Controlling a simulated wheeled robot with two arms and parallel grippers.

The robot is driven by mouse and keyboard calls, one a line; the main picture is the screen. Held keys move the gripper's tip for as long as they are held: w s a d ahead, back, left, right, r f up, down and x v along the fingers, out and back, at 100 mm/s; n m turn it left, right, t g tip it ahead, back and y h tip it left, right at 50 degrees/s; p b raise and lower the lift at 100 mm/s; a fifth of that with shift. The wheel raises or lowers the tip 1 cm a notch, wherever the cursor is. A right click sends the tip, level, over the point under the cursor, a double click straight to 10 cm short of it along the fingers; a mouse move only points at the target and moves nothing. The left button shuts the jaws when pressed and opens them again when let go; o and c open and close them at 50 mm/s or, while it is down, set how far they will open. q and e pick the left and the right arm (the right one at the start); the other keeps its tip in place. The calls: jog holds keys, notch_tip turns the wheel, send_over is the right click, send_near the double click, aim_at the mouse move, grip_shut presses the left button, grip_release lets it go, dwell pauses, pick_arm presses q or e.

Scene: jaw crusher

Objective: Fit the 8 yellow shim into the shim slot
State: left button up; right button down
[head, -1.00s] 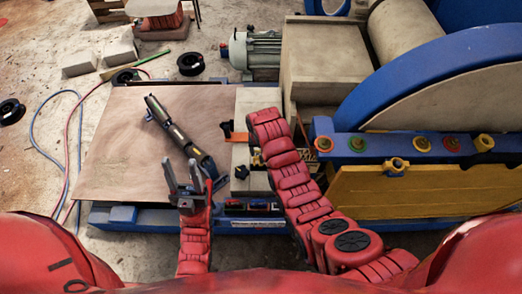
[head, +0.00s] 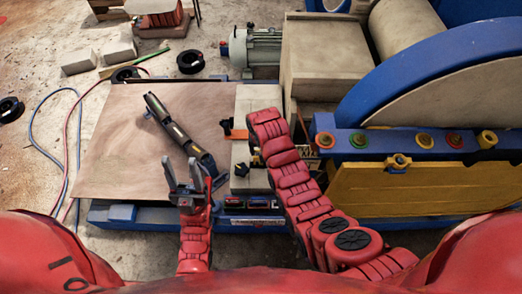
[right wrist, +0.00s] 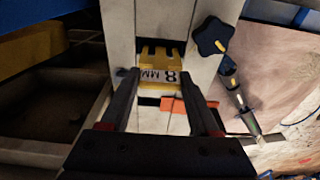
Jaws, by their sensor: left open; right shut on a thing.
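The yellow 8 mm shim (right wrist: 160,76) shows in the right wrist view, its "8 MM" label facing me. My right gripper (right wrist: 160,84) is shut on it, one finger on each side. The shim's forked end points up the picture and lies at the shim slot (right wrist: 160,20) between two pale blocks; how deep it sits I cannot tell. My left gripper (head: 182,168) is open and empty above the front of the wooden board.
A black star knob (right wrist: 212,36) stands beside the slot, close to the right finger. An orange piece (head: 236,134) lies on the pale block. A dark tool with yellow bands (head: 178,132) lies on the wooden board (head: 112,150). The yellow panel (head: 430,190) stands right of my right arm.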

jog(key=shift+f, duration=0.15)
jog(key=shift+f+b, duration=2.4)
jog(key=shift+f, duration=1.1)
jog(key=shift+f, duration=0.1)
jog(key=shift+c, duration=0.2)
grip_release()
notch_tip(320, 180, up, 17)
jog(key=s+p, duration=0.2)
jog(key=p, duration=0.4)
jog(key=shift+r+p, duration=0.2)
jog(key=shift+p, duration=0.15)
